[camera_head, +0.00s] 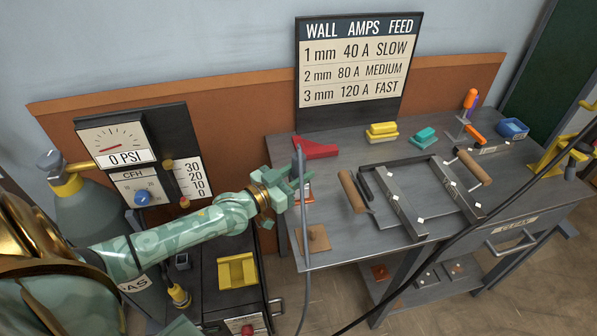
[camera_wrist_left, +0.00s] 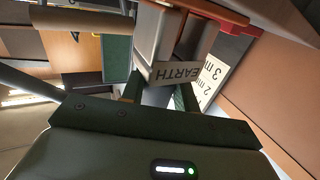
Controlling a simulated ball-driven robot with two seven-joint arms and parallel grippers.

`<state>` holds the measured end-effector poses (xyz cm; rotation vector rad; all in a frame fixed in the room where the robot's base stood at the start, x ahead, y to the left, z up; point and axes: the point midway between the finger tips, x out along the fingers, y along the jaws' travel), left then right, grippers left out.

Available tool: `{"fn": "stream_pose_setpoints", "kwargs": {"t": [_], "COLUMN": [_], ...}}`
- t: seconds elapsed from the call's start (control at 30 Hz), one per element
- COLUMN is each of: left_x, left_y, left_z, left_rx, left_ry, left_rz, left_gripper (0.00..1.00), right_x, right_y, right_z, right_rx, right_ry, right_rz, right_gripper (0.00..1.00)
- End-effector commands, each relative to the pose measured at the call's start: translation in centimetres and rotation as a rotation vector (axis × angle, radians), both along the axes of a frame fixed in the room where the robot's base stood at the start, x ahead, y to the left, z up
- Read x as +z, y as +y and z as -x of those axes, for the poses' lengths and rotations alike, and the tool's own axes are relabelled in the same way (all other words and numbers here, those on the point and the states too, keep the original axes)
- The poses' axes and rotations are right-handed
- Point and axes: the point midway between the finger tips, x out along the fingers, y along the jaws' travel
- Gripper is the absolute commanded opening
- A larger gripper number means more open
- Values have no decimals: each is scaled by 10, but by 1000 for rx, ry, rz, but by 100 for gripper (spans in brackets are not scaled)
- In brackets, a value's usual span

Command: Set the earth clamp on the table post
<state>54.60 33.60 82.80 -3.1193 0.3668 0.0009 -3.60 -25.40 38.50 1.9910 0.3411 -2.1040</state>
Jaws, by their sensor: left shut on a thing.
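My left gripper (camera_head: 290,188) is shut on the earth clamp, above the left edge of the welding table (camera_head: 345,238). In the left wrist view, the clamp (camera_wrist_left: 176,72) is a grey body lettered EARTH, held between the fingers (camera_wrist_left: 160,94). In the head view, the gripper mostly hides the clamp. A small copper-brown plate with a dark stub (camera_head: 313,238) lies at the table's near left corner, below and apart from the gripper. I cannot tell whether this stub is the table post. My right gripper is not in view.
A grey upright cable (camera_head: 304,235) passes beside the gripper. A red angled block (camera_head: 315,148) and yellow block (camera_head: 381,131) lie behind. A black cable (camera_head: 455,228) crosses the right side.

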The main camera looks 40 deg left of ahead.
Motion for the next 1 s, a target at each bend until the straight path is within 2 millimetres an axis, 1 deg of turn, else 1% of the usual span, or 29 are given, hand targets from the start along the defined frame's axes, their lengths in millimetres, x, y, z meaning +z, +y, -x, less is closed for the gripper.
{"fn": "stream_pose_setpoints", "kwargs": {"t": [0.1, 0.13, 0.17, 0.2, 0.5, 0.57, 0.63, 0.67, 0.77, 1.0], "left_x": [-1, -1, -1, -1, -2, -1, -1, 0, 1, 2], "left_y": [0, 0, 0, 0, 0, 1, 3, 5, 10, 25], "left_z": [0, 0, 0, 0, 1, 5, 13, 18, 41, 106], "left_rx": [0, 0, 0, 0, 0, 0, 1, 1, 0, 0], "left_ry": [-2, -3, -3, -2, 2, 1, 3, 2, 3, 2], "left_rz": [1, 2, 2, 1, 1, 1, -1, 0, 0, 0], "left_gripper": [8, 36, 44, 55, 56, 56, 56, 56, 56, 56], "right_x": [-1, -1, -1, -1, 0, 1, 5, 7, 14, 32], "right_y": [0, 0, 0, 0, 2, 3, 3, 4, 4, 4], "right_z": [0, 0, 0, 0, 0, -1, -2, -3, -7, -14], "right_rx": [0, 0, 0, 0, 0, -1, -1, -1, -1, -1], "right_ry": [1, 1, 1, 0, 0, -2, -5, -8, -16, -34], "right_rz": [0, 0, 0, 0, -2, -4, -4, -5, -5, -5], "right_gripper": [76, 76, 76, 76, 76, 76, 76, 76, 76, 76]}}
